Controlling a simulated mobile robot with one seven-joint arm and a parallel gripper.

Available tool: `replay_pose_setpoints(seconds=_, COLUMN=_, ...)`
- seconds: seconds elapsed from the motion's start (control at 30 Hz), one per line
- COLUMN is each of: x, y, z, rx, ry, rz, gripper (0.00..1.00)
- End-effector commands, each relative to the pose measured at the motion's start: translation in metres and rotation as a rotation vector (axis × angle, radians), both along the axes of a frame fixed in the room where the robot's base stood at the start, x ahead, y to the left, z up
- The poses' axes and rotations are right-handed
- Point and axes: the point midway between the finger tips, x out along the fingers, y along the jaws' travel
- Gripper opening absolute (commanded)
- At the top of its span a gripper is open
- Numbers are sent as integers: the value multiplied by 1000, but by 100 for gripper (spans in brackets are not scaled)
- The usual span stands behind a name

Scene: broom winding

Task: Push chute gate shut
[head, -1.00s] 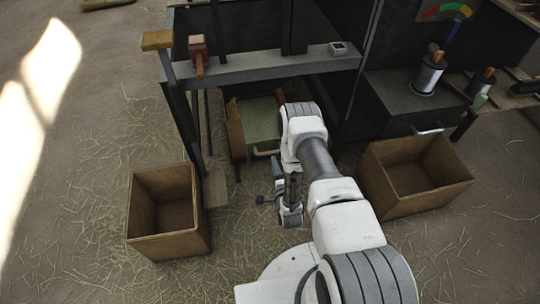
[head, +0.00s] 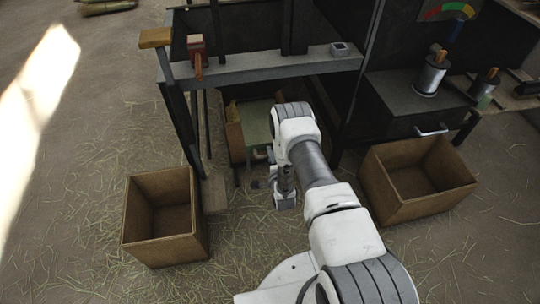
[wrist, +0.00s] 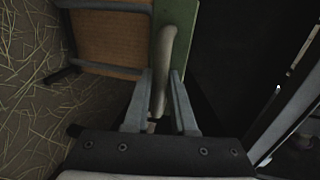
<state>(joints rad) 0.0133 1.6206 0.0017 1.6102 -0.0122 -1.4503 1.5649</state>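The chute gate is a green panel (head: 258,122) low under the machine's front beam, beside wooden chute boards (head: 234,130). In the wrist view, the green panel (wrist: 176,62) stands close ahead with a pale curved bar handle (wrist: 169,47) along it. My gripper (wrist: 161,76) has its two fingers apart, one on each side of the handle. Narrow gaps seem to show beside the bar, so it does not look clamped. In the head view my wrist and arm hide part of the gate, and the fingertips are hard to make out.
Open wooden crates stand left (head: 164,250) and right (head: 418,212) of the chute. A grey beam (head: 265,66) crosses above it. A dark bench (head: 405,100) with a drawer handle and spools stands at right.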

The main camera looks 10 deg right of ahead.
Motion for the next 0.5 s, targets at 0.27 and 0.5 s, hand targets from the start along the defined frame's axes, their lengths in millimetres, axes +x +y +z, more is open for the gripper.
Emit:
replay_pose_setpoints(seconds=0.27, x=0, y=0, z=0, rx=0, ry=0, rz=0, gripper=0)
replay_pose_setpoints(seconds=0.5, x=-1, y=0, z=0, rx=0, ry=0, rz=0, gripper=0)
